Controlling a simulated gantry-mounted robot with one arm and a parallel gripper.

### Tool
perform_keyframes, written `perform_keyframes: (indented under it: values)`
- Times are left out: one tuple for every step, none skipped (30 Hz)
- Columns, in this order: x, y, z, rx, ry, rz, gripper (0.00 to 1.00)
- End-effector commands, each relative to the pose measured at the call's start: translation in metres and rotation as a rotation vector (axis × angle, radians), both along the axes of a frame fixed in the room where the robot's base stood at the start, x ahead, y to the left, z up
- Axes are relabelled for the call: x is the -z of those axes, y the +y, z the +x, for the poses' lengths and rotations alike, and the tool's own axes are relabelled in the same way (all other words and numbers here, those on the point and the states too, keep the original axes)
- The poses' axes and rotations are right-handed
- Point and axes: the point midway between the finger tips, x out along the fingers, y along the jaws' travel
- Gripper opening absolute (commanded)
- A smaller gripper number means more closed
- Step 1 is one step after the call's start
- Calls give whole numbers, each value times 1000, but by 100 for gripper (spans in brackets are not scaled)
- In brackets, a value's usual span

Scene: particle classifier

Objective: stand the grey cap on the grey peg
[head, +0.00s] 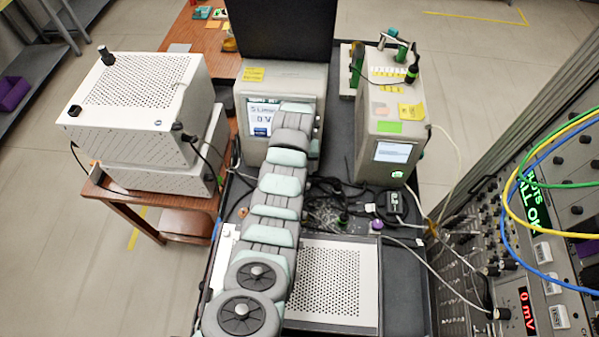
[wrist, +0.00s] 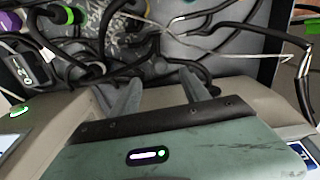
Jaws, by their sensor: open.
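My gripper (wrist: 160,85) shows in the wrist view with its two grey fingers spread apart and nothing between them. It is above the cable-covered area between the two instruments. In the head view my own arm reaches up the middle and hides the gripper. I cannot make out the grey cap or the grey peg with certainty in either view. Dark cylindrical fittings and cables crowd the area beyond the fingers in the wrist view, and the two parts cannot be told apart from them.
A beige instrument (head: 248,128) with a screen stands behind my arm. A second one (head: 378,130) stands to its right, with tools on top. Loose cables (head: 349,190) lie between them. A perforated white plate (head: 358,300) lies in front. A rack with coloured wires (head: 545,200) borders the right.

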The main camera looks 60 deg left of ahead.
Motion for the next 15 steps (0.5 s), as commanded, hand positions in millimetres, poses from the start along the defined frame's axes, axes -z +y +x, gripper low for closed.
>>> perform_keyframes:
  values:
    - [-4, 1, 0, 0, -1, 3, 54]
    - [-7, 1, 1, 0, -2, 4, 54]
    - [-10, 1, 1, 0, -2, 4, 54]
    - [-12, 1, 1, 0, -2, 4, 54]
    - [-13, 1, 1, 1, -2, 4, 54]
    - [-15, 0, 0, 1, -1, 3, 54]
    - [-15, 0, 0, 1, -1, 2, 54]
    - [-16, 0, 0, 1, 0, 1, 54]
    - [-16, 0, 0, 1, 0, 0, 54]
    - [-17, 0, 0, 1, 0, 0, 54]
    - [-17, 0, 0, 1, 0, 0, 54]
    - [-17, 0, 0, 1, 0, 0, 54]
    - [-17, 0, 0, 1, 0, 0, 54]
    - [-17, 0, 0, 1, 0, 0, 54]
    - [-16, 0, 0, 1, 0, 0, 54]
